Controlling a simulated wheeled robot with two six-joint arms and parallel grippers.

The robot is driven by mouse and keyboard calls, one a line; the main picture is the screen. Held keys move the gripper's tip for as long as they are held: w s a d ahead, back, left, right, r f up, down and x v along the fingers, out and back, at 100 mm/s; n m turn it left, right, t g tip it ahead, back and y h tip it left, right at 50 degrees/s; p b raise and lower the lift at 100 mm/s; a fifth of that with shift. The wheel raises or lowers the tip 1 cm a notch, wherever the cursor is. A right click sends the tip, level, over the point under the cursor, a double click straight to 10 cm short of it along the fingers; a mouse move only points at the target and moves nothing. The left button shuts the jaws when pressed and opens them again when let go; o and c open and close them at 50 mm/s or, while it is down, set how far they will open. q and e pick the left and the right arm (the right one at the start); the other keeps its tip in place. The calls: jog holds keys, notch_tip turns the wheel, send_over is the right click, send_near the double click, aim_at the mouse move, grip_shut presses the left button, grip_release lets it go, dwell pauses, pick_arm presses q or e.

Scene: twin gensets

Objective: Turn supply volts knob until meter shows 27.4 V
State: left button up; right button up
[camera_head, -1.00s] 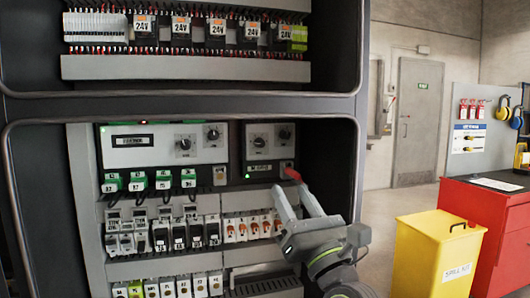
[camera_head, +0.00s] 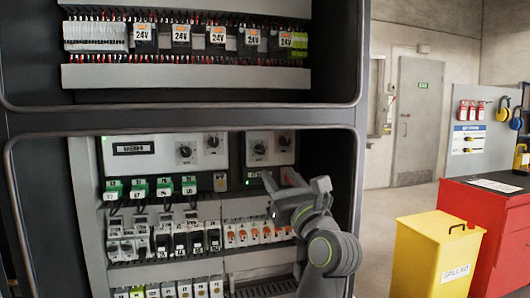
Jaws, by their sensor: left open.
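A pale supply panel in the lower bay has a small dark meter display (camera_head: 134,149), too blurred to read. Labels are unreadable, so I cannot tell which is the supply volts knob. My left gripper (camera_head: 279,178) is open and empty, just below the smaller panel's knobs, covering that panel's lower part. My right gripper is not in view.
Green-topped modules (camera_head: 151,188) and rows of breakers (camera_head: 185,238) lie below the panels. The cabinet's right frame (camera_head: 361,110) stands beside my arm. A yellow bin (camera_head: 430,250) and a red cabinet (camera_head: 505,230) stand outside on the right.

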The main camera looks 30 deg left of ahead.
aim_at(262, 152)
pick_arm(q)
jog(key=p+x, duration=0.1)
jog(key=x, duration=0.8)
jog(key=shift+r, duration=0.1)
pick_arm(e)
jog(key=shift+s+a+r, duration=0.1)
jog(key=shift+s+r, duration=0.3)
